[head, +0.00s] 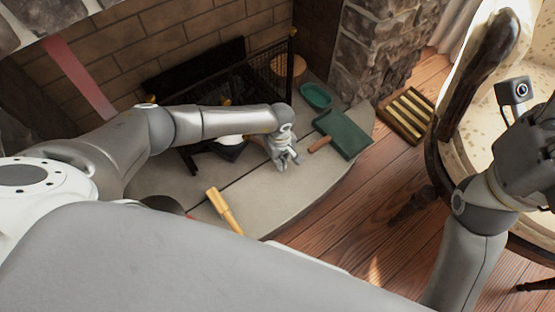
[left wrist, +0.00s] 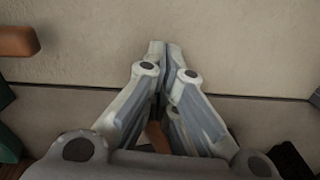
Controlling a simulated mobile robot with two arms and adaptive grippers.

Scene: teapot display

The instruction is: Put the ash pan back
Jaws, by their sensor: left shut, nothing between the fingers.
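A flat green pan (head: 343,136) with a wooden handle (head: 320,145) lies on the stone hearth; it may be the ash pan. A dark pan (head: 232,153) with pale contents sits by the grate, partly hidden under my left arm. My left gripper (head: 288,163) is shut and empty over the hearth, left of the green pan's handle and apart from it. In the left wrist view its closed fingertips (left wrist: 166,46) are over bare stone, with a brown handle (left wrist: 18,41) at upper left. My right wrist is at the right edge; its fingers are not visible.
A small green dish (head: 316,95) stands behind the green pan. A wooden-handled tool (head: 223,211) lies at the hearth's front. A slatted wooden rack (head: 406,114) is on the floor to the right. A chair (head: 475,90) stands beside my right arm. The hearth's front right is clear.

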